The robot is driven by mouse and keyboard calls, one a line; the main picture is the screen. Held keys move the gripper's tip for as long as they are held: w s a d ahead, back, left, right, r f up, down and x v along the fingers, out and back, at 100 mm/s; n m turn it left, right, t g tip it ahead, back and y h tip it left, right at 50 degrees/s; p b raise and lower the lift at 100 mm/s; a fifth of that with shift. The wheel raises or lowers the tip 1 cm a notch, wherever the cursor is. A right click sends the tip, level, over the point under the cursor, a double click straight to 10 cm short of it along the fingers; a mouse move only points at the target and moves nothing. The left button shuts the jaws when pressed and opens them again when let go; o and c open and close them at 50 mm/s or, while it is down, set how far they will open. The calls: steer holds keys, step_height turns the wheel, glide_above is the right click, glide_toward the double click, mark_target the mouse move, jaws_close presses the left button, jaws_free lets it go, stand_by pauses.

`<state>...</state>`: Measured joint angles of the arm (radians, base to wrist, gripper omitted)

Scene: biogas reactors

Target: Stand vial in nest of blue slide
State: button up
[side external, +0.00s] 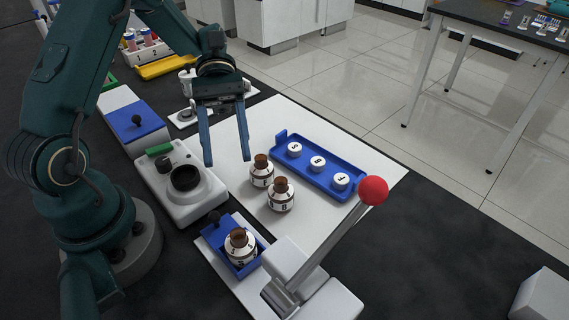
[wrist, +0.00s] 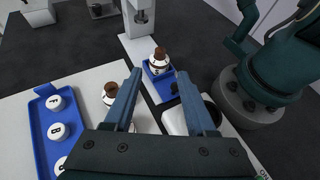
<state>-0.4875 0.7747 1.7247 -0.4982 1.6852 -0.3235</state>
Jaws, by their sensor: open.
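A white vial with a brown cork and dark marks (side external: 240,249) stands on the blue slide (side external: 212,236) at the front. It looks upright; its base is hidden, so I cannot tell how deep it sits. The vial (wrist: 158,60) and slide (wrist: 167,93) also show in the wrist view, beyond my fingertips. Two similar corked vials, a rear one (side external: 262,174) and a front one (side external: 281,197), stand close together on the white mat. My gripper (side external: 228,162) is open and empty, pointing down above the mat, left of these two vials and behind the slide.
A blue tray (side external: 322,178) with three round white labelled pieces lies on the mat (side external: 258,128). A white device with a black round cup (side external: 186,179) stands left. A red-knobbed lever (side external: 373,190) rises right of the slide. Another blue block (side external: 137,122) lies further back.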

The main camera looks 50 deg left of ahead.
steer(key=s+r+m+t+y, duration=0.5)
steer(key=m+t+y, duration=0.6)
steer(key=m+t, duration=0.1)
steer(key=shift+a+r, duration=0.3)
steer(key=shift+r, duration=0.1)
